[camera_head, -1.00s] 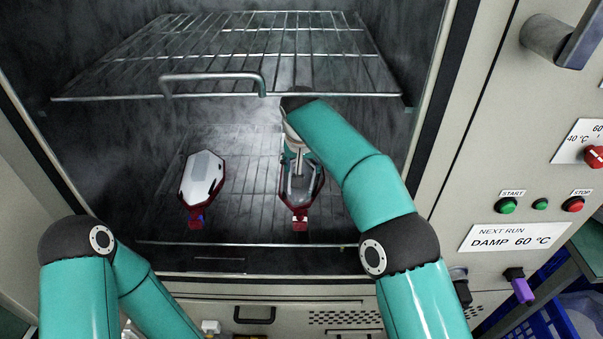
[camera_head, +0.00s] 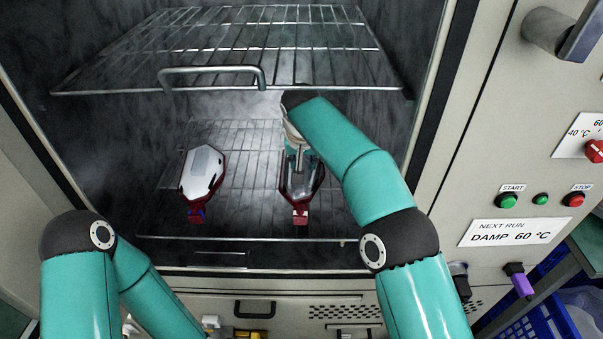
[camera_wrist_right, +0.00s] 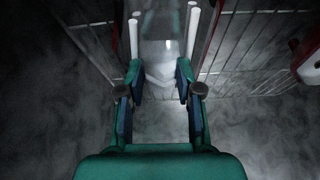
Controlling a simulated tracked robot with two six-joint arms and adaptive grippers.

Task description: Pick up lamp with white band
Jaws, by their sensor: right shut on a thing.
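The lamp with the white band (camera_head: 301,197) lies on the lower rack, right of centre in the head view. It has a clear body, a dark red rim and a white band at its red near end. My right gripper (camera_head: 298,158) reaches down over its far part and is shut on it. In the right wrist view, the clear body (camera_wrist_right: 165,50) shows between the fingers of the right gripper (camera_wrist_right: 160,76). Whether the lamp is clear of the rack cannot be told. My left gripper is out of view; only its arm shows at lower left.
A second lamp (camera_head: 203,170) with a whitish body and a blue band lies to the left on the lower rack (camera_head: 250,150). An upper wire rack (camera_head: 150,60) with a handle (camera_head: 212,73) hangs above. The chamber wall and control panel (camera_head: 530,170) stand to the right.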

